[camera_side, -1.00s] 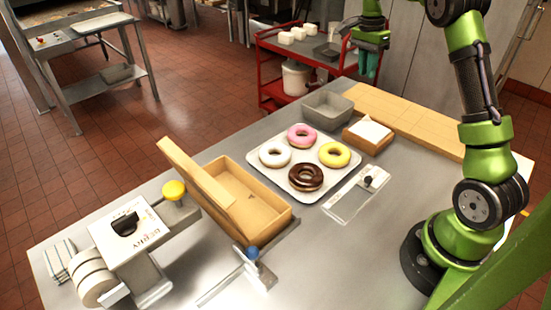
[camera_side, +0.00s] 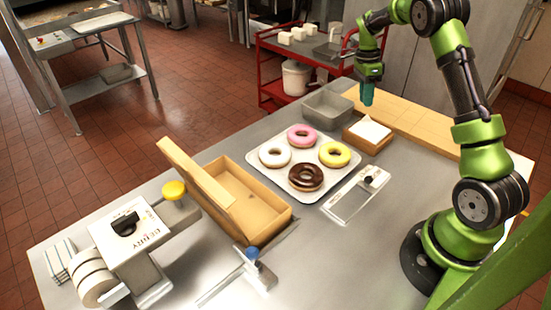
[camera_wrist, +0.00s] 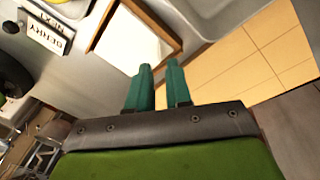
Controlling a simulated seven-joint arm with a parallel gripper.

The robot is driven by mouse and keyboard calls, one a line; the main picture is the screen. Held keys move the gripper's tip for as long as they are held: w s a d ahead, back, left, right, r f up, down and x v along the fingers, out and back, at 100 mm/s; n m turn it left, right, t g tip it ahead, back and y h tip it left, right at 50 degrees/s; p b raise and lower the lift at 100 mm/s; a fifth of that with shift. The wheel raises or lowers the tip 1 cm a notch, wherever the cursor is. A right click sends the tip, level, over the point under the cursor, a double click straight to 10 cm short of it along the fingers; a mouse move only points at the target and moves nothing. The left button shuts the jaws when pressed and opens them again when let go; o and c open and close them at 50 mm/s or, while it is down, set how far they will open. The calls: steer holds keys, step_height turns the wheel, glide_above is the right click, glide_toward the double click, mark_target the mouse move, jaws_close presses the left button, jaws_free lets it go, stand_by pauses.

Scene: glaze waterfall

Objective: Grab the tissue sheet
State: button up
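The white tissue sheet (camera_side: 371,129) shows at the top of a small square wooden box (camera_side: 369,145). In the wrist view, the tissue (camera_wrist: 128,40) lies inside the wooden box (camera_wrist: 165,23) at the upper left. My gripper (camera_side: 368,103) hangs above and behind the box in the side view, near the grey bin and the tan board. Its two teal fingers (camera_wrist: 159,68) have a narrow gap between them with nothing in it. They are apart from the tissue.
A grey bin (camera_side: 328,108) and a tray (camera_side: 324,188) of iced donuts stand left of the box. The tan tiled board (camera_side: 425,126) lies along the back right. A flat scale (camera_side: 350,202) and an open cardboard box (camera_side: 283,216) stand nearer the camera. A red cart (camera_side: 265,63) is behind.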

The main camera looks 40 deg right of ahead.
mark_target(363, 121)
steer(key=shift+s+a+f, duration=0.1)
steer(key=shift+s+f, duration=0.05)
steer(key=shift+f, duration=0.75)
steer(key=shift+s+d+f, duration=0.1)
steer(key=shift+s+f, duration=0.1)
steer(key=shift+f, duration=0.75)
steer(key=shift+s+a+f, duration=0.1)
steer(key=shift+s+f, duration=0.05)
steer(key=shift+f, duration=0.75)
jaws_close()
